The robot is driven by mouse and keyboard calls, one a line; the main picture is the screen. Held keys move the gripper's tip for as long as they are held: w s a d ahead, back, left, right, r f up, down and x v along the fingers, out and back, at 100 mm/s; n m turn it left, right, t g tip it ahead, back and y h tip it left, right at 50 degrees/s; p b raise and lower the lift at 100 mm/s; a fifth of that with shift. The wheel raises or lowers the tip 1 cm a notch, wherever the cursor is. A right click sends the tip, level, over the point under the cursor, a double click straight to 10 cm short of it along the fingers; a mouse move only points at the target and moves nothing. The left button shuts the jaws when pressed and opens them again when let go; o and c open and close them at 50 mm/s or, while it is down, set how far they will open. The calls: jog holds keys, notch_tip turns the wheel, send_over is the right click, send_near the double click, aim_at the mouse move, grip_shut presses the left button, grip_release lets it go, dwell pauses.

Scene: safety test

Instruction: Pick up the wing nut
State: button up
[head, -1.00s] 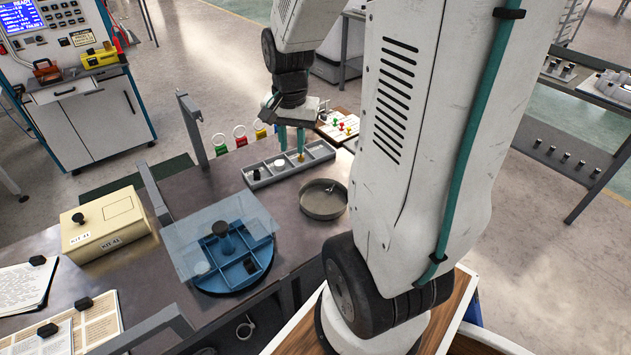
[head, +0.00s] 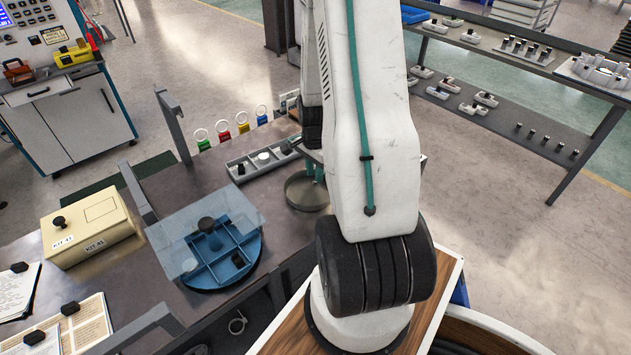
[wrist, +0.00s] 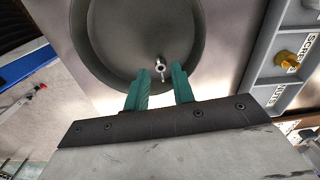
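The wing nut (wrist: 160,66) is a small silver piece lying inside a round grey dish (wrist: 110,60). The dish also shows in the head view (head: 298,198), where my arm and fingers hide part of it and I cannot make out the wing nut. My gripper (wrist: 162,73) has two teal fingers spread apart with nothing held between them. In the wrist view the fingertips reach over the dish, and the wing nut shows between and just beyond them. In the head view my gripper (head: 313,172) is at the dish, mostly behind my arm; its exact height is unclear.
A grey compartment tray (head: 240,172) stands beside the dish; a brass piece (wrist: 287,60) sits in it. A blue round organizer (head: 232,262) with a clear cover (head: 170,235) and a beige kit box (head: 88,228) stand on the dark table. Coloured tags (head: 222,134) hang behind the tray.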

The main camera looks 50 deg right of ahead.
notch_tip(320, 180, down, 2)
jog(key=shift+f, duration=0.1)
grip_shut()
